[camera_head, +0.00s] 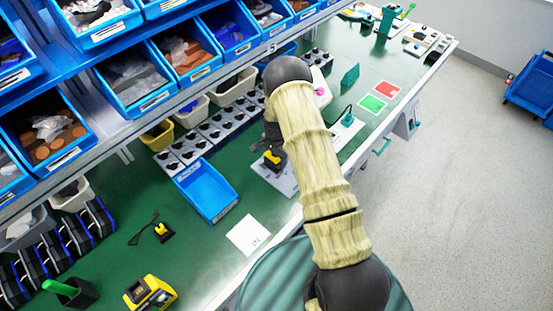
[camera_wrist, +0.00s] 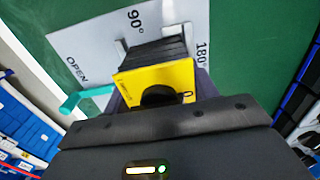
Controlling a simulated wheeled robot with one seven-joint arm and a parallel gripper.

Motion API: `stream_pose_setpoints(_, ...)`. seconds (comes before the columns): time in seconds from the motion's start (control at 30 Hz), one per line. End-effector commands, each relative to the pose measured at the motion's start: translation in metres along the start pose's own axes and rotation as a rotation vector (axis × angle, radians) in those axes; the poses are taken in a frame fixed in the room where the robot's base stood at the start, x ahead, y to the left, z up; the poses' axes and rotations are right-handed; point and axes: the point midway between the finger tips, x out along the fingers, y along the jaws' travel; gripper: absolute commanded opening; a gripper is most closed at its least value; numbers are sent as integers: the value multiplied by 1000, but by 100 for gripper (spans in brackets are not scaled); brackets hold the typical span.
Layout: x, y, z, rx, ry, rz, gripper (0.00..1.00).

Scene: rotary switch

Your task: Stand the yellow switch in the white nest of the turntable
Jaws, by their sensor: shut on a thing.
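The yellow switch (camera_wrist: 132,82) has a yellow face, a black knob and a black ribbed body. My gripper (camera_wrist: 161,96) is shut on it, and the yellow face is turned towards the wrist camera. In the wrist view the black body lies over the turntable's pale plate (camera_wrist: 90,42), which is marked OPEN, 90° and 180°. Light edges of the white nest (camera_wrist: 187,31) show beside the body; I cannot tell whether the body is seated. In the head view the switch (camera_head: 273,156) shows at my gripper, above the grey plate (camera_head: 262,167), partly hidden by my arm.
A teal handle (camera_wrist: 88,97) sticks out at the plate's left edge. Another yellow and black switch (camera_head: 164,232) lies on the green table. A blue tray (camera_head: 207,191) and a row of grey holders (camera_head: 209,131) stand left of the turntable. Shelf bins overhang the back.

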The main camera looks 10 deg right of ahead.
Motion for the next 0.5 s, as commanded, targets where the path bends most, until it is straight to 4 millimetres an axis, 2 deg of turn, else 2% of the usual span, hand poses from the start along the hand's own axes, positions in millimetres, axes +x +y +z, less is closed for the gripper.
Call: stream_pose_setpoints(0.5, -36, 0, -1, 2, 1, -1, 38)
